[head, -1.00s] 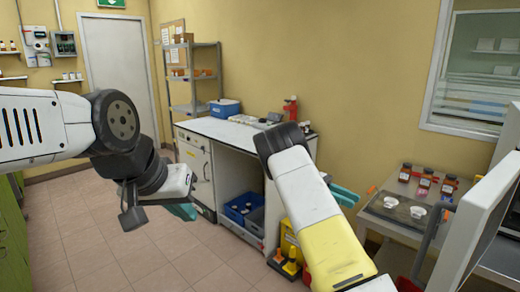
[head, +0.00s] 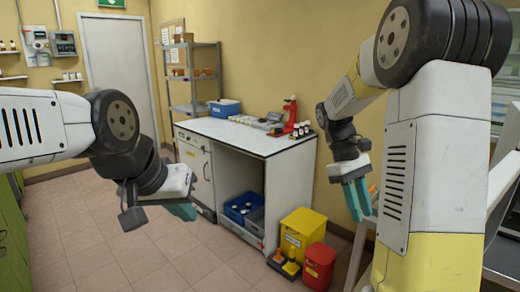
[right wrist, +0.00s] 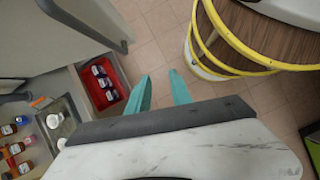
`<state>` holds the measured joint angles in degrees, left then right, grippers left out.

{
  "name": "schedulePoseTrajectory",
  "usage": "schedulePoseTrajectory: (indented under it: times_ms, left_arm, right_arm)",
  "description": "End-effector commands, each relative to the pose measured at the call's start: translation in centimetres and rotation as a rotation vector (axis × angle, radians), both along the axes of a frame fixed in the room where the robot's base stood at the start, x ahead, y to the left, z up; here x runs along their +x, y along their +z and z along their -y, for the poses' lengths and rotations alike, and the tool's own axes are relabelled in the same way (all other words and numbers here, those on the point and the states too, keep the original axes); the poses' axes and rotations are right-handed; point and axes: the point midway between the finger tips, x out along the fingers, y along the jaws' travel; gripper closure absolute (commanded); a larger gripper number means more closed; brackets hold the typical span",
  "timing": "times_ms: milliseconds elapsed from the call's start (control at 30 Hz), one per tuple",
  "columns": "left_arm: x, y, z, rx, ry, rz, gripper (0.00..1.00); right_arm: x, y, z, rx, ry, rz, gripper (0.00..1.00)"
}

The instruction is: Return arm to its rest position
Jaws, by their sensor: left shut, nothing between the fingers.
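My right arm is raised at the right of the head view, its forearm bent down. My right gripper (head: 357,200) hangs there with its teal fingers pointing down. In the right wrist view its two fingers (right wrist: 161,88) stand apart with only floor between them, so it is open and empty. My left gripper (head: 182,210) is at the left of the head view, low over the floor, its teal fingers together and holding nothing. Its arm comes in level from the left edge.
A white-topped bench (head: 240,135) stands at the back, with a blue crate (head: 240,222) below. A yellow bin (head: 303,226) and a red bin (head: 318,270) stand beside it. The right wrist view shows a red box of bottles (right wrist: 120,70) and a grey tray (right wrist: 72,108). The middle floor is clear.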

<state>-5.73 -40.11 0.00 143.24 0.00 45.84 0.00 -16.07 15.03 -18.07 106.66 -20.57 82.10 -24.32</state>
Motion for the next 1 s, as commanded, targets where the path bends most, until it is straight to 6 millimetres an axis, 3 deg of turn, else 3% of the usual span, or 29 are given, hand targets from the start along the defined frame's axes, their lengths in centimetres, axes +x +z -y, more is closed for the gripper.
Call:
schedulePoseTrajectory:
  times_ms: [400,600,1000]
  left_arm:
    - [0.0,0.0,0.0,0.0,0.0,0.0,1.0]
    - [0.0,0.0,0.0,0.0,0.0,0.0,1.0]
    - [0.0,0.0,0.0,0.0,0.0,0.0,1.0]
  right_arm:
    - [-7.2,5.2,-6.9,0.335,-0.271,0.59,0.74]
    - [-10.1,6.7,-9.5,0.449,-0.396,0.811,0.74]
    - [-11.5,7.2,-10.7,0.508,-0.469,0.93,0.74]
